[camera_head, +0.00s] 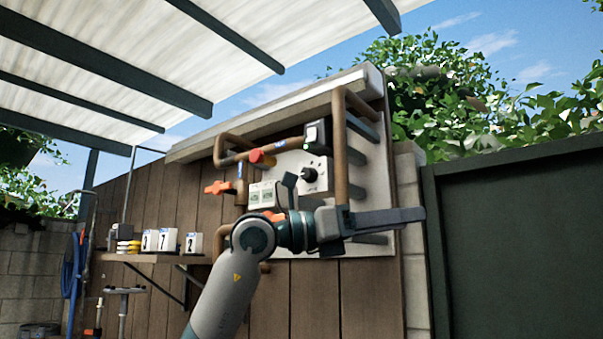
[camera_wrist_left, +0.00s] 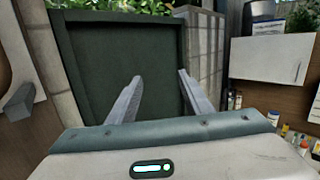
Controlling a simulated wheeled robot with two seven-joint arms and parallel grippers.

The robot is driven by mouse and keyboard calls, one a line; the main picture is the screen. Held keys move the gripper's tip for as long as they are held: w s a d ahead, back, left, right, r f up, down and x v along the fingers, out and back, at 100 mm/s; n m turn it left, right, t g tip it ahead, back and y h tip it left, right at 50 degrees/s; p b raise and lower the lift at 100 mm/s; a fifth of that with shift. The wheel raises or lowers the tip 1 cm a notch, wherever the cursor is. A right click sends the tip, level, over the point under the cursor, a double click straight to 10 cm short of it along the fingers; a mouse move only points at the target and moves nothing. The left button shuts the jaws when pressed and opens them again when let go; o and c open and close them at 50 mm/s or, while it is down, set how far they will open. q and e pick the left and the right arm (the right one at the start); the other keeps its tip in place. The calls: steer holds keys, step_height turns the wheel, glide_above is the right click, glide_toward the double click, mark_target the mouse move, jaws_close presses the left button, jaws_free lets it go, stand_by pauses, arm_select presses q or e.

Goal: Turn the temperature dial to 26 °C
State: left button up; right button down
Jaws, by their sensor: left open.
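The temperature dial, a black knob (camera_head: 309,175) on a pale square plate, is on the wall panel (camera_head: 375,190) in the head view. Its scale marks are too small to read. Left of it is a small box with two greenish displays (camera_head: 261,196), whose digits I cannot read. My left gripper (camera_head: 404,226) is in front of the panel, below and right of the dial, pointing right and apart from the dial. In the left wrist view its two fingers (camera_wrist_left: 160,76) are spread with nothing between them. The dial does not show there. My right gripper is not in view.
Brown pipes (camera_head: 341,150), a red knob (camera_head: 262,157), an orange valve handle (camera_head: 218,187) and a black switch (camera_head: 315,136) surround the dial. A dark green gate (camera_head: 515,240) stands at the right. A shelf (camera_head: 140,257) holds number cards at the left.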

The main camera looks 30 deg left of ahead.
mark_target(305, 172)
arm_select(q)
steer(key=s+a+r+n+t+y, duration=0.1)
steer(key=s+a+r+n+y, duration=0.2)
steer(key=a, duration=0.5)
steer(key=s+a+r+n+t+y, duration=0.2)
steer(key=s+a+r+y, duration=0.2)
steer(key=a+r+y, duration=0.2)
steer(key=s+a+r+n+t+y, duration=0.2)
steer(key=s+a+r+n+y, duration=0.1)
steer(key=a, duration=0.7)
steer(key=shift+s+a+r+n+y, duration=0.2)
steer(key=shift+s+r+n+y, duration=0.1)
steer(key=shift+s+r+y, duration=0.55)
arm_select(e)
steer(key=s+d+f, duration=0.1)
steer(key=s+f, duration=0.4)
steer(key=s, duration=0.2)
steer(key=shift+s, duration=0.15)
arm_select(q)
steer(key=shift+w+r, duration=0.15)
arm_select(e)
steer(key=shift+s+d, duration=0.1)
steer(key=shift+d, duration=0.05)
